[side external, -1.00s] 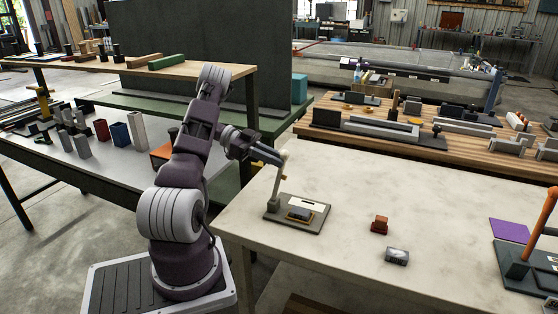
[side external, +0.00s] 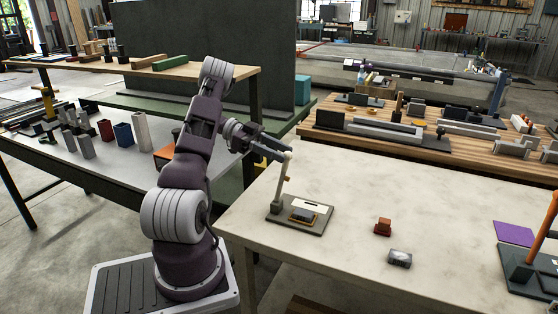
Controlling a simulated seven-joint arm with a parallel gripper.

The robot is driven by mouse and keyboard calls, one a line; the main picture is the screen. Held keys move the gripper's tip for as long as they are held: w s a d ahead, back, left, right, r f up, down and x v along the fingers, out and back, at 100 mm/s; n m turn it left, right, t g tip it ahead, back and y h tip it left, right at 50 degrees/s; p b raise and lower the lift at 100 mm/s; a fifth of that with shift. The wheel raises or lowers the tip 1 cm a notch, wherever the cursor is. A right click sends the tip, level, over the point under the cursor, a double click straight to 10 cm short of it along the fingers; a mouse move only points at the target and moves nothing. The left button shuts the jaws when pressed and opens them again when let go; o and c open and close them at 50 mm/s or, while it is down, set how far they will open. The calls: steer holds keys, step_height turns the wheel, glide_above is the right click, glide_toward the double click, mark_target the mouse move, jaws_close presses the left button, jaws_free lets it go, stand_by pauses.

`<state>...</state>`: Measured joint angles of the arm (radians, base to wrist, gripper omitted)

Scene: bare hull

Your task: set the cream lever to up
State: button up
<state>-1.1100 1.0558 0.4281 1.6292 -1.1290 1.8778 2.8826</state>
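The cream lever (side external: 283,181) rises from a dark grey base plate (side external: 322,226) on the pale table. It stands nearly upright, its top leaning slightly right, with a pale knob (side external: 289,155) at its upper end. A small orange piece shows partway up it. The plate also carries a white label and a yellow-edged dark block. My gripper (side external: 286,156) is at the knob, reaching in from the left. Its fingers overlap the knob in this view; I cannot tell whether they touch or grip it, or how far apart they are.
A red-brown block (side external: 382,227) and a grey block (side external: 400,258) lie right of the plate. An orange lever (side external: 547,228) on a dark green base and a purple sheet (side external: 514,233) are at the far right.

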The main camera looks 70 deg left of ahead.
step_height(320, 180, up, 7)
steer(key=shift+d+r, duration=0.1)
steer(key=shift+c, duration=1.1)
steer(key=d+g, duration=0.2)
steer(key=w+d+f+g, duration=0.1)
steer(key=d+g, duration=0.1)
steer(key=d, duration=0.1)
steer(key=w+d+f+m+g, duration=0.1)
steer(key=d+g, duration=0.1)
steer(key=g, duration=0.1)
steer(key=shift+w+d+f, duration=0.2)
steer(key=shift+w, duration=0.05)
jaws_close()
steer(key=w+d+f+g+y, duration=0.1)
steer(key=d+f+g+y, duration=0.1)
steer(key=d+g+y, duration=0.4)
steer(key=w+a+r+g+y, duration=0.1)
steer(key=w+a+r+y, duration=0.3)
steer(key=w+y, duration=0.3)
steer(key=s+a+f+n+y, duration=0.1)
steer(key=s+a+f, duration=0.4)
steer(key=s+f, duration=0.1)
steer(key=shift+x, duration=0.95)
